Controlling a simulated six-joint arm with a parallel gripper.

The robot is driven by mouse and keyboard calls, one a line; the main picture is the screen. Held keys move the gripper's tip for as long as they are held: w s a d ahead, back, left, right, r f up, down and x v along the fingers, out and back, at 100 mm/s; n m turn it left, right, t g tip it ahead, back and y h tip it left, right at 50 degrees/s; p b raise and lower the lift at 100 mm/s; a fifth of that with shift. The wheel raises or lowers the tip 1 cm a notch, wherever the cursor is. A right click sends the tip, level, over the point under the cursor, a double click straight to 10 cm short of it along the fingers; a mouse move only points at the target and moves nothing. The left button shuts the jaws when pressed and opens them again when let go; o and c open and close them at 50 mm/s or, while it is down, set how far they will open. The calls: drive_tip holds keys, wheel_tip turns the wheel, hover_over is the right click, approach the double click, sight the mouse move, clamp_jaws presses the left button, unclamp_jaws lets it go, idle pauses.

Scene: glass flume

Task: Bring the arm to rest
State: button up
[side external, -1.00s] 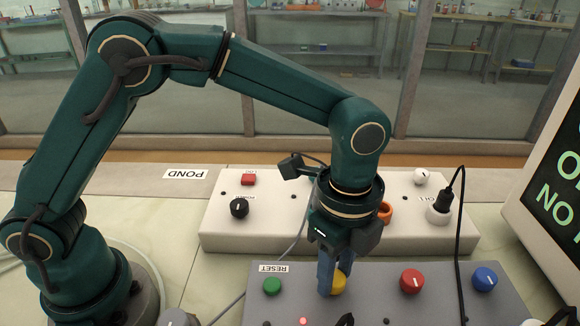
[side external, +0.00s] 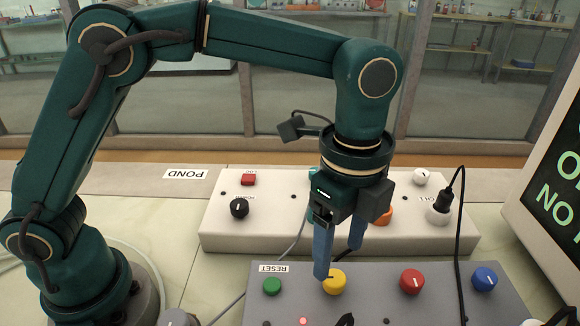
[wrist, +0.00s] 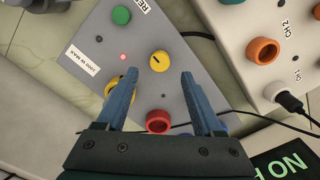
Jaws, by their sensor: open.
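My gripper (side external: 339,262) is open and empty, its two blue fingers pointing down above the grey control box (side external: 381,278). A yellow knob (side external: 334,281) on that box sits just beside and below the nearer fingertip. In the wrist view the same yellow knob (wrist: 160,61) shows ahead of the gap between the spread fingers (wrist: 158,88). My arm is bent high, reaching from the left over the boxes.
The grey box also bears green (side external: 272,286), red (side external: 412,281) and blue (side external: 485,279) knobs. A white box (side external: 280,228) stands behind it, with a black plug and cable (side external: 446,200). A screen (side external: 555,190) stands at right.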

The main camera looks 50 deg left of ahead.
drive_tip(key=s+a+r+n+t, duration=0.25)
drive_tip(key=a+r+n, duration=0.35)
drive_tip(key=a+r, duration=0.45)
drive_tip(key=s+a+f+n+t, duration=0.3)
drive_tip(key=s+a+f+n, duration=0.3)
drive_tip(key=n, duration=0.6)
drive_tip(key=shift+s+a+f, duration=0.15)
drive_tip(key=shift+s+a, duration=0.2)
drive_tip(key=shift+s, duration=0.6)
drive_tip(key=shift+o, duration=0.2)
